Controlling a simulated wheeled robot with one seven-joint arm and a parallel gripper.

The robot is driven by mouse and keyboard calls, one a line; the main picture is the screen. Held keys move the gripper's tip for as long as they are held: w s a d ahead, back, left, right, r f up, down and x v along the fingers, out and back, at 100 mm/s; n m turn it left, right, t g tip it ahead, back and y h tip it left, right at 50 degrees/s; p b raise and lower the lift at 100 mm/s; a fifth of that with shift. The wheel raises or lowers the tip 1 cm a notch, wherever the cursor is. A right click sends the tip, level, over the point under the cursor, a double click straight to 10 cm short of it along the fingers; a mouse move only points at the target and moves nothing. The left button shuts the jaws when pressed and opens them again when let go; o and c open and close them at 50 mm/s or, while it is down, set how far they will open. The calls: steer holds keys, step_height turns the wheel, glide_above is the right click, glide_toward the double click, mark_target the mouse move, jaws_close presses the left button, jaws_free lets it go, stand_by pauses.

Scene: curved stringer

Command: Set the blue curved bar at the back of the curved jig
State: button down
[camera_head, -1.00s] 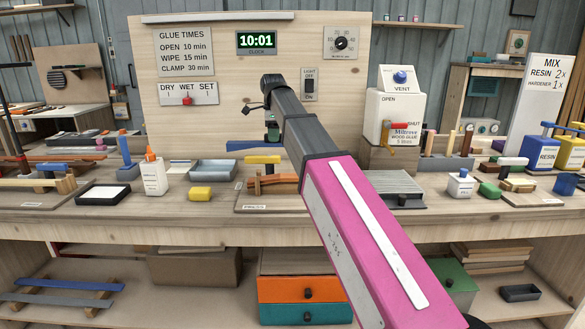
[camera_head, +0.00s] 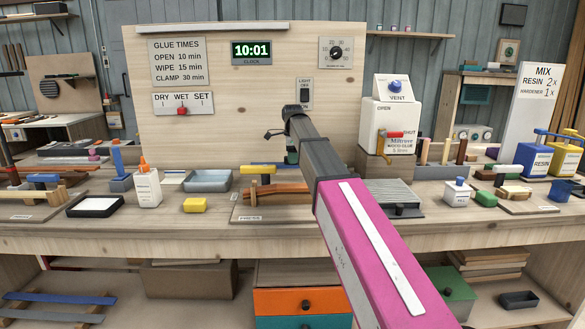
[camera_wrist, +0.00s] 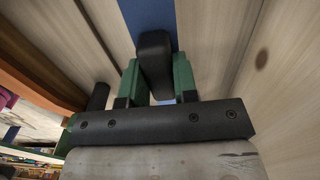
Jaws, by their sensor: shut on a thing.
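My gripper (camera_head: 291,160), mostly hidden by my arm in the head view, is shut on the blue curved bar (camera_head: 284,166). The bar shows as a thin blue strip low behind the yellow-topped clamp. In the wrist view the bar (camera_wrist: 147,14) runs up from between the green fingers (camera_wrist: 157,80), partly covered by a dark block. The curved jig (camera_head: 240,210) sits on the bench with reddish-brown curved strips (camera_head: 283,188) on it. An orange-brown strip (camera_wrist: 40,78) lies left of the gripper in the wrist view. Whether the bar touches the jig cannot be told.
A yellow-topped clamp (camera_head: 257,171) stands at the jig's left. A grey ribbed plate (camera_head: 393,196) is to the right. The upright wooden panel (camera_head: 230,110) rises behind.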

mark_target(293, 166)
steer(key=shift+f, duration=1.9)
steer(key=shift+f, duration=0.15)
steer(key=c, duration=0.9)
jaws_free()
step_height(293, 166, up, 12)
steer(key=shift+r, duration=0.15)
